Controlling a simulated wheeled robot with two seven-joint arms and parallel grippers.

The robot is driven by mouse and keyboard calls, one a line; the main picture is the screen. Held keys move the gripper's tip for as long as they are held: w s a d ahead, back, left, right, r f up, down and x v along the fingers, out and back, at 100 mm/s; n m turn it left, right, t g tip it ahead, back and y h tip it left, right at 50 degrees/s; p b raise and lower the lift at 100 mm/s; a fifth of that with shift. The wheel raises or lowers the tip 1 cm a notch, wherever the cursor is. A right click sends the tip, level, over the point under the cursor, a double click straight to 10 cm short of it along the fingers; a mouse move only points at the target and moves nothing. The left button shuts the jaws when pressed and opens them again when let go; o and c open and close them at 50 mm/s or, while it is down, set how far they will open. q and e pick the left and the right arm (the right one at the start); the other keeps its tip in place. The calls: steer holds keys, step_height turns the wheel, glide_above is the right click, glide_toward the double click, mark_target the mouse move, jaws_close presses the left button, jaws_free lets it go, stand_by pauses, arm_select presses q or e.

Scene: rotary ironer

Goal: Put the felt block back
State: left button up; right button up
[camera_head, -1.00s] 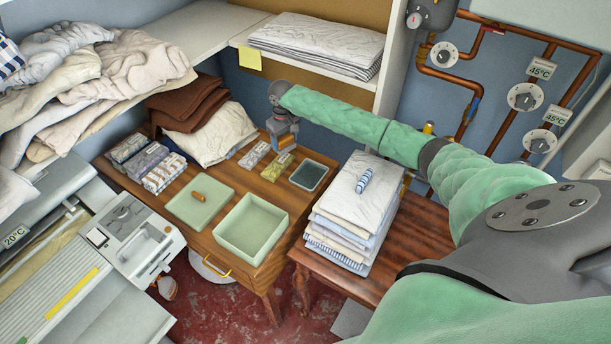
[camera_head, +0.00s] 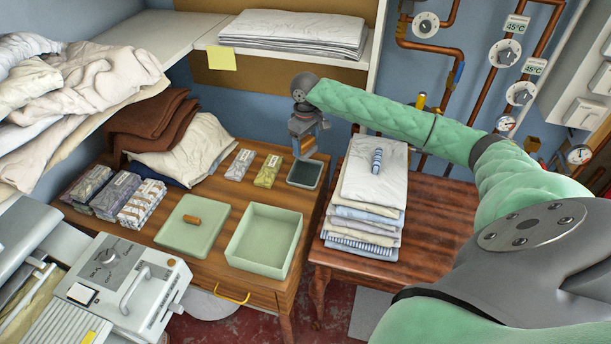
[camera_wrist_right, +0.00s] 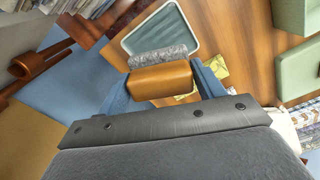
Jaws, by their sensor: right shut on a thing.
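My right gripper (camera_head: 305,140) is shut on the felt block (camera_head: 308,148) and holds it above the back of the wooden table. In the right wrist view the block shows a brown wooden grip (camera_wrist_right: 160,80) between the blue fingers and a grey felt strip (camera_wrist_right: 160,54) beyond it. A small shallow tray (camera_head: 304,174) with a dark inside and pale rim lies on the table just below the block. The tray also shows in the right wrist view (camera_wrist_right: 162,28), behind the felt, and looks empty. My left gripper is not in view.
Two small packets (camera_head: 240,164) lie left of the tray. An open green box (camera_head: 264,240) and its lid (camera_head: 192,225) with a wooden handle stand in front. A stack of folded linen (camera_head: 368,205) rises close on the right, on a second table.

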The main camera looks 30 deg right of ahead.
step_height(320, 180, down, 6)
steer(key=shift+p, duration=1.1)
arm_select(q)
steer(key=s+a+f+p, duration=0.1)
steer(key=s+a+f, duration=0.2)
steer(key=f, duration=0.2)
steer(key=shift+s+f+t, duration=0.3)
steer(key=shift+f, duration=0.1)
arm_select(e)
steer(key=shift+f, duration=1.75)
steer(key=o, duration=0.9)
steer(key=shift+f, duration=0.1)
steer(key=shift+r, duration=0.3)
step_height(320, 180, up, 11)
steer(key=b, duration=0.4)
steer(key=shift+f, duration=0.2)
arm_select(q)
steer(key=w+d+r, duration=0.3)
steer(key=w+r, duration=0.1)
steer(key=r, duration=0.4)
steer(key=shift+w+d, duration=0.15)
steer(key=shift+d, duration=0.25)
arm_select(e)
steer(key=shift+r, duration=0.55)
